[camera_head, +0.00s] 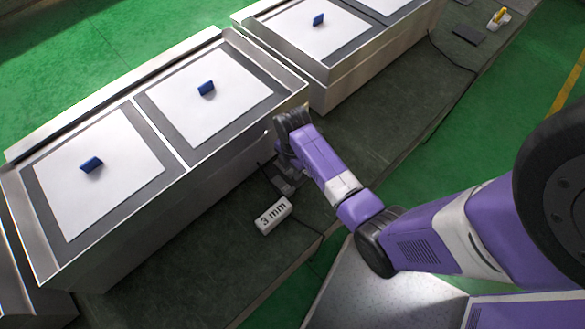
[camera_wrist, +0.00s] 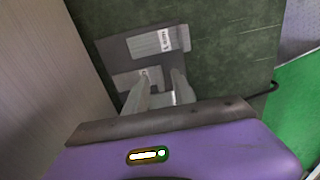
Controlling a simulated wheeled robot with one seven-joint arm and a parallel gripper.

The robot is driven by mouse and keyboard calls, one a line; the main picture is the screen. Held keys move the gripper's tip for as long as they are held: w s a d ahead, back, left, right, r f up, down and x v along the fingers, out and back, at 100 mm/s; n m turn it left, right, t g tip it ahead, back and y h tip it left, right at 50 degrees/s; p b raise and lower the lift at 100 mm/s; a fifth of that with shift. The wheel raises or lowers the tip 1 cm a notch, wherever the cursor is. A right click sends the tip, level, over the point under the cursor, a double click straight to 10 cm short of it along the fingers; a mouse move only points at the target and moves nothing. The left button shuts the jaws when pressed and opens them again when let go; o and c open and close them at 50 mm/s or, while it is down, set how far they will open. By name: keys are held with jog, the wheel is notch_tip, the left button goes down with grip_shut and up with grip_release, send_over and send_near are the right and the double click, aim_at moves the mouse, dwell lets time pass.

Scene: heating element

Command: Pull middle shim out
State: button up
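My gripper (camera_wrist: 162,77) points down at the bench beside the box wall. Its two light fingers stand apart, with no held thing clearly visible between them. In the wrist view a flat grey shim (camera_wrist: 112,52) lies just ahead of the fingertips, with a ribbed strip and a white label. A second grey piece with a label (camera_wrist: 124,80) lies under the fingers, mostly hidden by them. In the head view my gripper (camera_head: 287,180) hides most of these grey shims.
A metal box (camera_head: 205,190) with two white panels and blue handles stands close left of my gripper. A second box (camera_head: 325,80) stands behind.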

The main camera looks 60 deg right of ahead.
jog(key=shift+c, duration=0.2)
grip_shut()
dwell(1.2)
